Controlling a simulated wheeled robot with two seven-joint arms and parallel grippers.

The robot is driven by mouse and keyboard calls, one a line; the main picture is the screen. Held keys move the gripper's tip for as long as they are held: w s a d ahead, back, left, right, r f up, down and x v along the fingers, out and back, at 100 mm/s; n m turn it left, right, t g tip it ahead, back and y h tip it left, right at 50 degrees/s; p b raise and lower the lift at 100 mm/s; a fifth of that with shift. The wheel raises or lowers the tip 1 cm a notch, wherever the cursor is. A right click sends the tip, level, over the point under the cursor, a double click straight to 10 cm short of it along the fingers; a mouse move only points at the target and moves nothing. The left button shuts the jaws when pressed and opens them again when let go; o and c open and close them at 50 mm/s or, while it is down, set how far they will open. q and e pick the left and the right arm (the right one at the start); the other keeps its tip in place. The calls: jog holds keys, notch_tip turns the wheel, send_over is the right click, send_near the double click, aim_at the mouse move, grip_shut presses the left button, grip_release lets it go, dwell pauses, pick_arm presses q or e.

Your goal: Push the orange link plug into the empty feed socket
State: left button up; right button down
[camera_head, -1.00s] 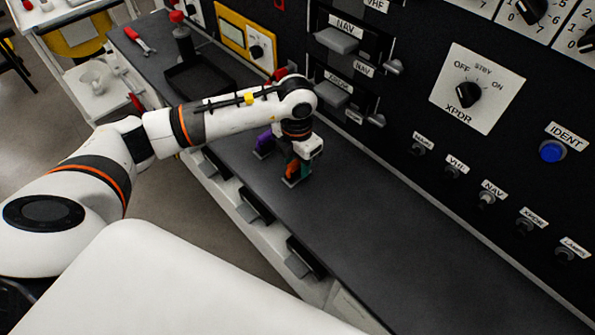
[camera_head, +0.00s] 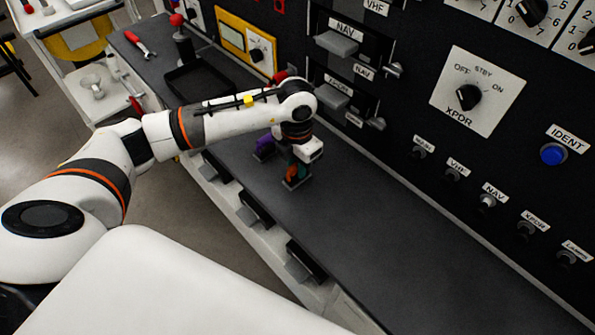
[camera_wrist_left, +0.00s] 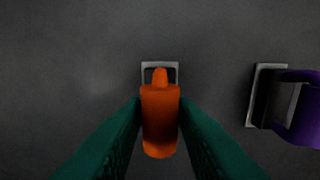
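The orange link plug (camera_wrist_left: 160,115) is between the green fingers of my left gripper (camera_wrist_left: 160,108), which touch both its sides. Its narrow end overlaps the grey-rimmed feed socket (camera_wrist_left: 145,70) in the wrist view. I cannot tell how deep the plug sits in it. In the head view the left gripper (camera_head: 297,172) points down close to the bench, over the socket (camera_head: 295,185), and the plug is mostly hidden. A purple plug (camera_wrist_left: 303,110) stands at a second grey-rimmed socket (camera_wrist_left: 254,95) to the right; it shows left of the gripper in the head view (camera_head: 264,148). My right gripper is not in view.
The dark bench top (camera_head: 370,245) is clear toward the lower right. The black instrument panel (camera_head: 400,100) with knobs and switches rises behind. A black tray (camera_head: 200,80), a red-topped lever (camera_head: 178,35) and a red wrench (camera_head: 140,45) are at the far left end.

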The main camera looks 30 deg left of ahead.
pick_arm(q)
grip_shut()
jog(key=shift+r, duration=0.3)
jog(key=shift+r+p, duration=0.35)
jog(key=shift+p, duration=0.05)
jog(key=shift+r+p, duration=0.5)
jog(key=shift+r, duration=0.35)
